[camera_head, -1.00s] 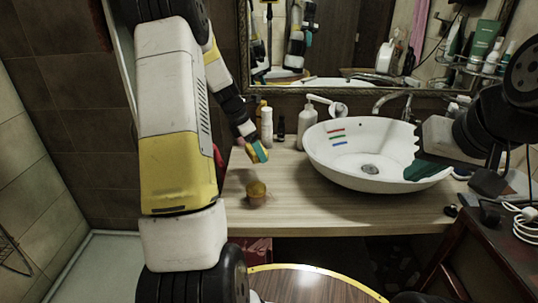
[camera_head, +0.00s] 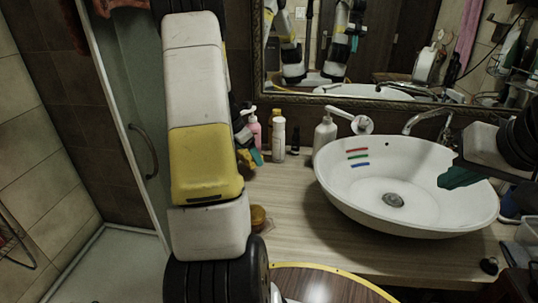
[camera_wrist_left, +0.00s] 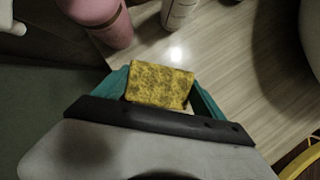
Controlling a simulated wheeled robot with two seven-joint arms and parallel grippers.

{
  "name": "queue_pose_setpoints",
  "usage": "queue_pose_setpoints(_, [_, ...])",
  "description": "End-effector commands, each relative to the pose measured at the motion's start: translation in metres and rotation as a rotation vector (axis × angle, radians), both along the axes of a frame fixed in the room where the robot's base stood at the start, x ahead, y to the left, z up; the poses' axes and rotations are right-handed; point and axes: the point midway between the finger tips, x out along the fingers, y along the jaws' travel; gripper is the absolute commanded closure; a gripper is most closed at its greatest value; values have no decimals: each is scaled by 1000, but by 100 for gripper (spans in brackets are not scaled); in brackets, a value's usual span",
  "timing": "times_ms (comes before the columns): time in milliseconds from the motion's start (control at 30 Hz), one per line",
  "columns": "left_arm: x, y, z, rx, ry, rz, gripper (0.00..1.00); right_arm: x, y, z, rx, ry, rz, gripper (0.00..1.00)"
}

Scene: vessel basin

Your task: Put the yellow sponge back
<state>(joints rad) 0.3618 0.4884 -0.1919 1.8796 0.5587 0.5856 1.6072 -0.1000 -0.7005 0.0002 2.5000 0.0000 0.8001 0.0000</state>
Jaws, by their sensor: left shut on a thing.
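The yellow sponge (camera_wrist_left: 160,84) is gripped between the teal fingers of my left gripper (camera_wrist_left: 160,92), which is shut on it. It is held in the air above the wooden counter, near a pink bottle (camera_wrist_left: 105,22) in the left wrist view. In the head view the sponge (camera_head: 245,158) is partly hidden by my left gripper (camera_head: 249,153) and arm, at the counter's left back part. My right gripper (camera_head: 462,177) is over the right side of the basin; its finger opening is not clear.
The white basin (camera_head: 345,200) fills the counter's right side. A white bottle (camera_head: 279,139) and a grey pump bottle (camera_head: 325,137) stand at the back. A small amber pot (camera_head: 258,218) sits at the front left, partly behind my arm. The middle counter (camera_head: 295,200) is clear.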

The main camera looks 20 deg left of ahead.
Motion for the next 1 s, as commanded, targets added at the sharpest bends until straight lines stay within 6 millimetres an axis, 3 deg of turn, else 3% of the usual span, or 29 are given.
queue_pose_setpoints(400, [0, 0, -44, 1, 0, -2, 52, 0, 0, 0, 0, 1, 0, 100])
queue_pose_setpoints(733, [0, 0, -46, 0, 0, -2, 52, 0, 0, 0, 0, 1, 0, 100])
queue_pose_setpoints(767, [0, 0, -47, 0, -1, -2, 17, 0, 0, 0, 0, 1, 0, 100])
queue_pose_setpoints(800, [1, 0, -46, 0, -1, -2, 9, 0, 0, 0, 0, 1, 0, 100])
queue_pose_setpoints(867, [1, 0, -46, 0, -1, -3, 0, 0, 0, 0, 0, 1, 0, 100])
queue_pose_setpoints(1000, [0, 0, -46, 0, -1, -3, 0, 0, 0, 0, 0, 0, 0, 100])
